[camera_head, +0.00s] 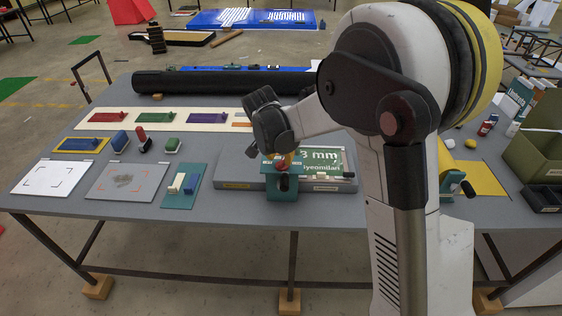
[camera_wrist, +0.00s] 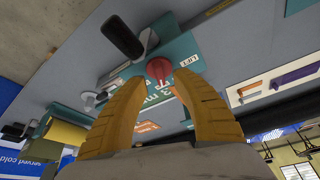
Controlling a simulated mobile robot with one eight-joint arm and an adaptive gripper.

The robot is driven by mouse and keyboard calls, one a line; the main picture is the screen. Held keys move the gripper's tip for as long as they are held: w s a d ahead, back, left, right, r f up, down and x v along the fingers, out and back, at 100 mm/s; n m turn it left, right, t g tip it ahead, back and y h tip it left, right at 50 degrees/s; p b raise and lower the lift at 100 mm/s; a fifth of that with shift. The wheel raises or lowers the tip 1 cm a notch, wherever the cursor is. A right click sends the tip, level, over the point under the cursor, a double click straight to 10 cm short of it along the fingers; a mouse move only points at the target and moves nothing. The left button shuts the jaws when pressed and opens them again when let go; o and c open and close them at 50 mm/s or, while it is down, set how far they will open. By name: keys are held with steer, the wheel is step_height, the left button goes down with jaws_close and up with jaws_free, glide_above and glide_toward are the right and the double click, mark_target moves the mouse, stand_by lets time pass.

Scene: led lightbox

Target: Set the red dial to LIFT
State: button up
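The red dial (camera_head: 282,165) sits on a teal stand on the grey lightbox base (camera_head: 233,184). In the wrist view the red dial (camera_wrist: 159,69) is just beyond the fingertips, between them in the picture. A white label reading LIFT (camera_wrist: 188,66) is to its right. My gripper (camera_wrist: 157,85) has two yellow fingers, spread apart with nothing held between them. I cannot tell whether a fingertip touches the dial. In the head view my gripper (camera_head: 277,156) is right at the dial and partly hides it. The dial's pointer direction is not clear.
A green lit panel (camera_head: 322,163) with white lettering stands behind the teal stand. A black handle (camera_wrist: 123,38) shows near the dial in the wrist view. Colored blocks and mats, including a white mat (camera_head: 52,180), lie left. A long black roll (camera_head: 215,82) lies at the back.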

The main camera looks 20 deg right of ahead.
mark_target(282, 161)
steer(key=shift+x, duration=1.5)
jaws_close()
